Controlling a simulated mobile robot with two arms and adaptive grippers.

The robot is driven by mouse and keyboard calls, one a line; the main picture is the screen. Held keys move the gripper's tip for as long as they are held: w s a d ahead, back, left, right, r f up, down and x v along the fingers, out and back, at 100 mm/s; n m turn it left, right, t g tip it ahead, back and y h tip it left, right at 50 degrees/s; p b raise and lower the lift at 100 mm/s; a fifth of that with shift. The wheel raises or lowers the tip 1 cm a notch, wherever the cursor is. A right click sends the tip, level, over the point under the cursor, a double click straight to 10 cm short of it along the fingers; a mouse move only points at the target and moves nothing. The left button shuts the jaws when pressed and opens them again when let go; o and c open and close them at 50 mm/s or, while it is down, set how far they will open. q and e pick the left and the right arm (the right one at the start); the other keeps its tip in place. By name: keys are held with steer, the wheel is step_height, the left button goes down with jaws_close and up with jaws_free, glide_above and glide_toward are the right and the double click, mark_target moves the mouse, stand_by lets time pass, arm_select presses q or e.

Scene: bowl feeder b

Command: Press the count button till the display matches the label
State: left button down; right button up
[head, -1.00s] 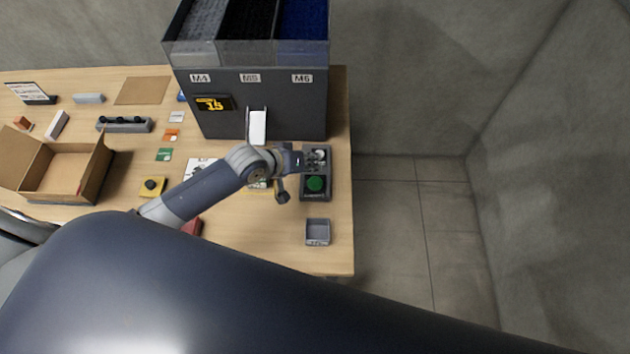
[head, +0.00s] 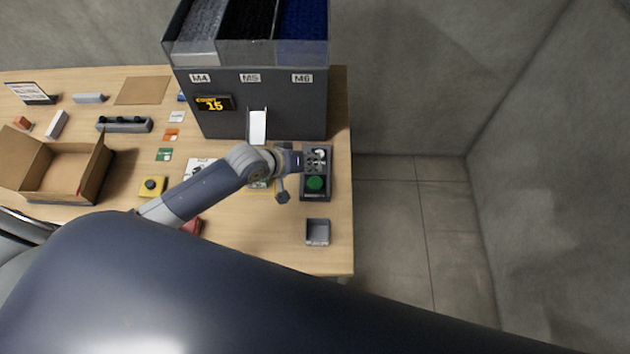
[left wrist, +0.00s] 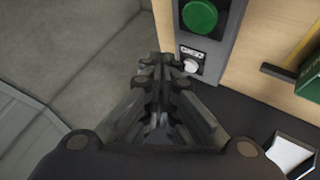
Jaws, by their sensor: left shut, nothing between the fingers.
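The display (head: 214,104) on the dark feeder reads COUNT 15. The control box (head: 327,181) carries a white count button (head: 320,153) and a larger green button (head: 315,183). Both buttons show in the left wrist view, the count button (left wrist: 191,66) under a small printed plate and the green button (left wrist: 200,15) beyond it. My left gripper (head: 315,159) is shut and empty over the box. In the left wrist view its fingertips (left wrist: 171,66) are just left of the count button; I cannot tell whether they touch it. My right gripper is not in view.
The feeder (head: 270,105) has bins marked M4, M5 and M6 and a white chute (head: 258,125). A small grey tray (head: 317,232) sits in front of the box. A white card (head: 197,168), unreadable, is partly behind my arm. An open carton (head: 65,172) stands left.

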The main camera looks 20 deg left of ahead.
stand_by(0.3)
arm_select(q)
steer(key=r+m, duration=0.1)
steer(key=m, duration=0.5)
steer(key=d+r+m+b, duration=0.1)
steer(key=m, duration=0.5)
steer(key=s+r+m+b, duration=0.1)
steer(key=m, duration=0.6)
steer(key=shift+d+r+g+h, duration=0.25)
steer(key=shift+r+g+h, duration=0.05)
steer(key=shift+r+h, duration=0.1)
steer(key=b, duration=0.8)
glide_above(316, 185)
step_height(316, 185, down, 7)
steer(key=shift+f, duration=0.95)
